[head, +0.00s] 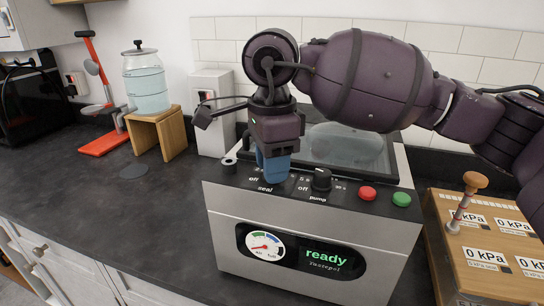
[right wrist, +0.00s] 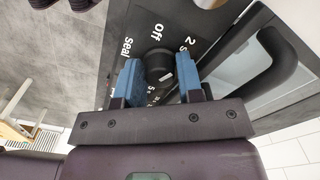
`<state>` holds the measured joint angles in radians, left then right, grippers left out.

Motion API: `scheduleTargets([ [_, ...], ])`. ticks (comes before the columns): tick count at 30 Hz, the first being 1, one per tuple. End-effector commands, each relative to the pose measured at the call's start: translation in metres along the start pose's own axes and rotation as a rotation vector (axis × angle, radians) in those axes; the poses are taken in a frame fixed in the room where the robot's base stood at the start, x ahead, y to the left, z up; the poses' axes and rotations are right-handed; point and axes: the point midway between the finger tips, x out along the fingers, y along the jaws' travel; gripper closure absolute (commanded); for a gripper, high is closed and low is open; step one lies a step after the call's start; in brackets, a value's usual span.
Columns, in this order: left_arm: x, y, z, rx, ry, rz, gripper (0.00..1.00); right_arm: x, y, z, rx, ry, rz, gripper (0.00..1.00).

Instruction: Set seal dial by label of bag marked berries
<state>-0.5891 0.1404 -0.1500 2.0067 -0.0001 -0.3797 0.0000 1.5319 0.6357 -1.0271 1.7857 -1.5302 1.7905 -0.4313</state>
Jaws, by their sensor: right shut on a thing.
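The vacuum sealer (head: 300,235) is a steel box with a black top panel; its display reads "ready". My right gripper (head: 272,168) points down at the seal dial, and its blue fingers hide the dial in the head view. In the right wrist view the black seal dial (right wrist: 158,66) sits between the two blue fingers, which are shut on it. "off", "seal" and a 2 show around it. The pump dial (head: 321,180) stands just right of the gripper. A pale shape shows under the clear lid (head: 375,150); no berries label is readable. My left gripper is not in view.
A red button (head: 368,193) and a green button (head: 401,199) are right of the pump dial. A wooden box (head: 490,240) with kPa labels and a knobbed handle stands at right. A glass jar (head: 147,85) on a wooden stand is at left. The left counter is mostly clear.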

Motion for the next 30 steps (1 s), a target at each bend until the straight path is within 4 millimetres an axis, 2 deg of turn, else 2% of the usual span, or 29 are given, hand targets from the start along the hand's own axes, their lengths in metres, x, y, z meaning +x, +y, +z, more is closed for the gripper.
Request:
scheduleTargets([
  [4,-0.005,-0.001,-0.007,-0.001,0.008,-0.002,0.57,-0.003,0.001,0.000,0.140,0.001,-0.003,0.90],
  [12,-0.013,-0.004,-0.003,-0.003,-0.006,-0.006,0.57,-0.003,0.000,0.000,0.396,0.001,-0.003,0.90],
  [30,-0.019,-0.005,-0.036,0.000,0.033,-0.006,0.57,-0.002,0.000,0.000,0.934,-0.001,-0.001,0.90],
])
